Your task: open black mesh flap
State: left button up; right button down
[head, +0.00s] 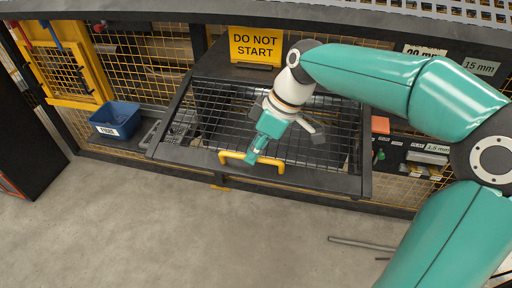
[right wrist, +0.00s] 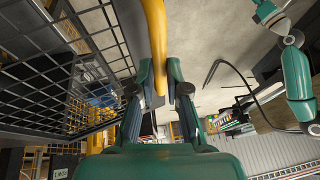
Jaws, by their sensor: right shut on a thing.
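The black mesh flap (head: 205,158) is a dark frame with a wire grid, in the middle of the head view. It slopes outward and down from beneath the yellow sign. Its yellow handle (head: 272,162) sits on the front edge. My right gripper (head: 254,158) is shut on this handle. In the right wrist view the yellow handle (right wrist: 156,40) runs down between my right gripper's fingers (right wrist: 160,92), with the flap's mesh (right wrist: 60,75) to the left. My left gripper (right wrist: 266,12) shows small at the top right there; its fingers are unclear.
A yellow "DO NOT START" sign (head: 255,46) stands above the flap. A blue bin (head: 115,118) is to the left, against yellow mesh fencing. Labelled shelf slots (head: 428,158) are to the right. Metal rods (head: 362,243) lie on the floor. The grey floor (head: 150,225) in front is mostly clear.

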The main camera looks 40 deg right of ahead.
jog(key=shift+s+a, duration=0.15)
jog(key=c, duration=1.2)
grip_release()
jog(key=shift+a, duration=0.1)
jog(key=shift+r, duration=0.15)
jog(key=shift+d+r, duration=0.2)
jog(key=shift+r, duration=0.05)
jog(key=v, duration=1.1)
jog(key=shift+r, duration=0.1)
